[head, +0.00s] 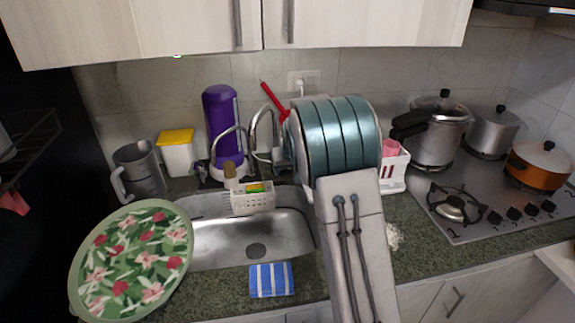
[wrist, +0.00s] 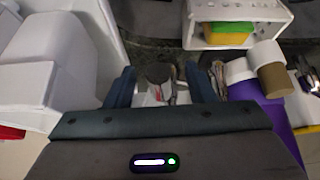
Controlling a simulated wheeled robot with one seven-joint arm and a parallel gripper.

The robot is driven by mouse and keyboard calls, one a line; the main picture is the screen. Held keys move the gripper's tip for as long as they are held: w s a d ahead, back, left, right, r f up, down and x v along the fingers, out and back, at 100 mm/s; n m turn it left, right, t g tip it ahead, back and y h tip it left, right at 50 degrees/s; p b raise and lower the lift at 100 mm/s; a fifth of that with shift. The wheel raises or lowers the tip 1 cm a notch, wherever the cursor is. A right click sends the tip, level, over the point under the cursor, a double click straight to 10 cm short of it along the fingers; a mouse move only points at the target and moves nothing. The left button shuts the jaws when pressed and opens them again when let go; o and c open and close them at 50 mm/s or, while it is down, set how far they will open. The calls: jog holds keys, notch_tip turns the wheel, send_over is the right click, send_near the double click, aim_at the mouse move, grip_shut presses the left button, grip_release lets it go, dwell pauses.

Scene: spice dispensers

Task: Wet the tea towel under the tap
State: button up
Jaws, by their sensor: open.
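The blue-and-white striped tea towel (head: 272,280) lies folded on the counter strip in front of the sink (head: 215,250). The curved metal tap (head: 254,128) stands behind the sink, partly covered by my arm. I cannot tell whether water is running. My gripper (wrist: 160,88) is open in the wrist view, its two dark fingers apart. Greyish and reddish shapes show between the fingers, but I cannot tell whether they are near or behind. The towel is not visible in the wrist view and is apart from the gripper. In the head view my arm hides the gripper.
A white caddy (head: 252,202) with a sponge (wrist: 228,33) sits at the sink's back edge. A purple dispenser (head: 220,120) stands behind. A floral tray (head: 135,258) covers the left counter. A white rack (head: 394,175) stands right of my arm; pots (head: 440,130) occupy the stove.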

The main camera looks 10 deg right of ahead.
jog(key=c, duration=0.8)
jog(key=shift+r, duration=0.1)
jog(key=shift+w+r+p, duration=0.2)
jog(key=shift+r+p, duration=0.2)
jog(key=shift+r, duration=0.2)
jog(key=shift+o, duration=0.2)
jog(key=o, duration=0.9)
